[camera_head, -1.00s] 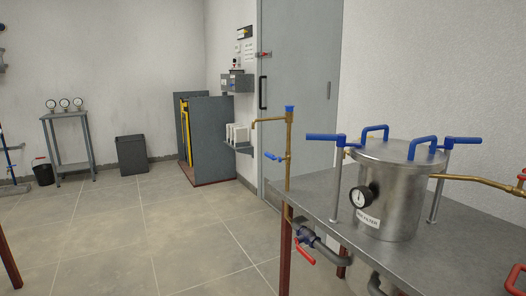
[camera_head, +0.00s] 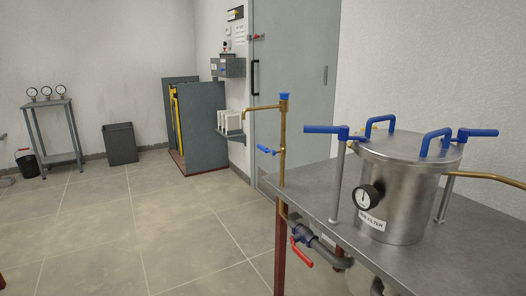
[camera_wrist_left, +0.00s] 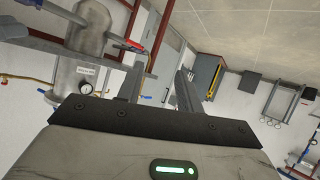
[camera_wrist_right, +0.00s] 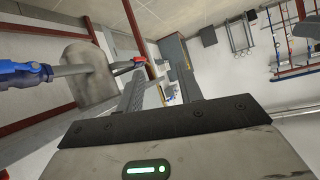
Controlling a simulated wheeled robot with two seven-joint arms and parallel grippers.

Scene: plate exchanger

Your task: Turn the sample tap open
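A brass riser pipe (camera_head: 283,130) stands at the left corner of the metal bench, with a bent brass spout (camera_head: 262,107) and a blue cap (camera_head: 285,96) on top. A small blue lever (camera_head: 266,150) sits partway up it, pointing left; I take this to be the sample tap. Neither gripper shows in the head view. My left gripper (camera_wrist_left: 158,76) has its fingers apart and nothing between them. My right gripper (camera_wrist_right: 163,78) also has its fingers apart and is empty. Both appear clear of the tap.
A steel filter vessel (camera_head: 398,195) with blue handles and a gauge stands on the bench (camera_head: 320,195). A red-lever valve (camera_head: 301,252) hangs below the bench's left end. The floor (camera_head: 150,225) left of the bench is open.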

